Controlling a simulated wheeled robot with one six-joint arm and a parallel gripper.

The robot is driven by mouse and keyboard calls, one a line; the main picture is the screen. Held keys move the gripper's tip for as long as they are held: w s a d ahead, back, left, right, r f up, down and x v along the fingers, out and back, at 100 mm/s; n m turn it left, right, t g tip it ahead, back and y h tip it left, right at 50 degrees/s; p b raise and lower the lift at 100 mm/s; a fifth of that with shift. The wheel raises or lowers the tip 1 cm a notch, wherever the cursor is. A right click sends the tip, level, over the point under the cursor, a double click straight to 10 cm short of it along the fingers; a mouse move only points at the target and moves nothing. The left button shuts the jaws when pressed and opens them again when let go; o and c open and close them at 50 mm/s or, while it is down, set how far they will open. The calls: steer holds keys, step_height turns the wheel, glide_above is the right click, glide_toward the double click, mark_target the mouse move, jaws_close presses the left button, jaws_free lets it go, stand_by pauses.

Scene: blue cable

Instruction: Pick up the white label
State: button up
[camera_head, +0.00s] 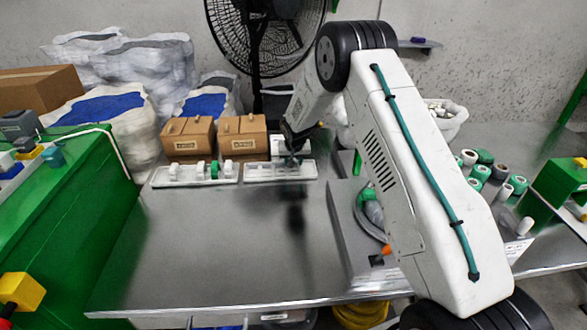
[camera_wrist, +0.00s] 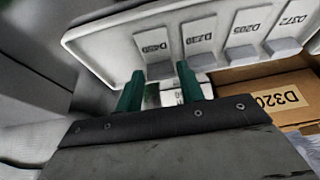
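My gripper (camera_wrist: 160,84) shows two dark green fingers set apart in the wrist view. In the head view my gripper (camera_head: 294,158) is low over the right white rack (camera_head: 262,177). The rack (camera_wrist: 112,62) fills the top of the wrist view, with several upright white labels bearing black codes. One white label (camera_wrist: 153,44) stands just beyond my fingertips, and a second label (camera_wrist: 197,36) is to its right. A pale patch (camera_wrist: 167,97) shows between the fingers, and I cannot tell what it is. No label is clearly held.
Two cardboard boxes (camera_head: 188,138) (camera_head: 243,134) stand behind the racks; one box (camera_wrist: 245,88) is close beside my gripper. Another white rack (camera_head: 195,182) is to the left. The metal table (camera_head: 215,245) is clear in front. Green and white rolls (camera_head: 484,157) lie right.

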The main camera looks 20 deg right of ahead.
steer(key=shift+x, duration=0.8)
steer(key=c, duration=0.6)
steer(key=shift+r, duration=0.15)
